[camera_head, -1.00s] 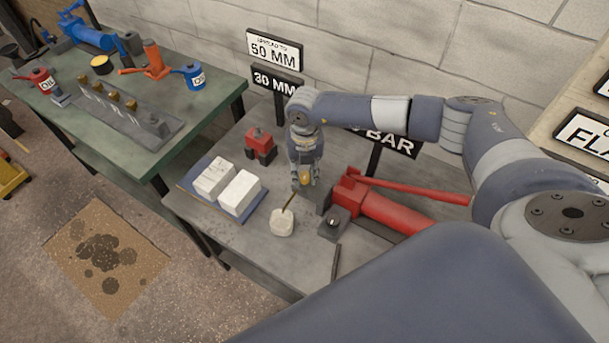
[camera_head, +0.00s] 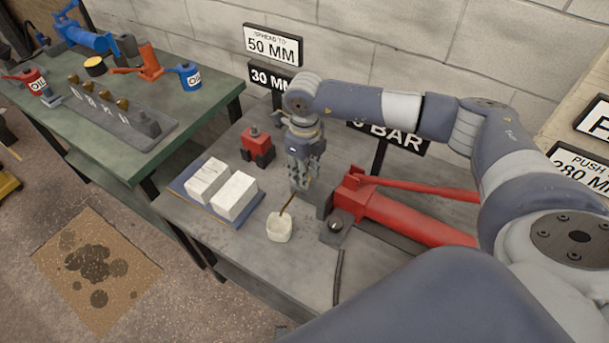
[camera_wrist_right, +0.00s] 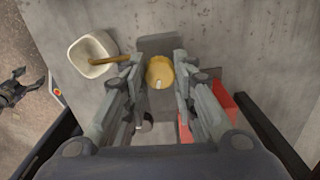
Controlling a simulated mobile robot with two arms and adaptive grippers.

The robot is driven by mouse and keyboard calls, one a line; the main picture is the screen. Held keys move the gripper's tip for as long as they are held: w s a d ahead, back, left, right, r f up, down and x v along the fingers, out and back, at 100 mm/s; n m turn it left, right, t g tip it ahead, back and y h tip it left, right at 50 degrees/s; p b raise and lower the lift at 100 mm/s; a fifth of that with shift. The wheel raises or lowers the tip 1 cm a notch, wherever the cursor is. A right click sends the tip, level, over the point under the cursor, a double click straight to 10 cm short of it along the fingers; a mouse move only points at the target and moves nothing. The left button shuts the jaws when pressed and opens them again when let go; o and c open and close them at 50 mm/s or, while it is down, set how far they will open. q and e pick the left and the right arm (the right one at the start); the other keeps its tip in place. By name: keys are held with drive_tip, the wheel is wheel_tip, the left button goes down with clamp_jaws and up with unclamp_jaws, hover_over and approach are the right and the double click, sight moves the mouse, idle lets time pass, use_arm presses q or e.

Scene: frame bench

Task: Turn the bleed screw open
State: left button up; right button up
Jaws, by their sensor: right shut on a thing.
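The bleed screw shows as a round brass knob (camera_wrist_right: 160,72) on a grey block in the right wrist view. My right gripper (camera_head: 299,186) points down over the bench beside the red hand pump (camera_head: 385,212). In its wrist view my right gripper (camera_wrist_right: 160,65) has a finger on each side of the knob and is shut on it. In the head view the fingers hide the knob. A thin brass tube (camera_head: 288,204) runs from beside the gripper into a white cup (camera_head: 279,230).
A red block-like tool (camera_head: 257,148) and two white blocks on a blue board (camera_head: 183,188) stand left of the gripper. The pump's red lever (camera_head: 425,187) lies to the right. Signs stand behind. Bare bench top (camera_head: 225,245) lies in front of the board.

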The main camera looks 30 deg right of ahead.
drive_tip(key=shift+n+b, duration=0.3)
drive_tip(key=shift+n, duration=0.2)
drive_tip(key=o, duration=1.1)
drive_tip(key=shift+c, duration=0.2)
wheel_tip(320, 180, up, 12)
drive_tip(key=shift+a, duration=0.1)
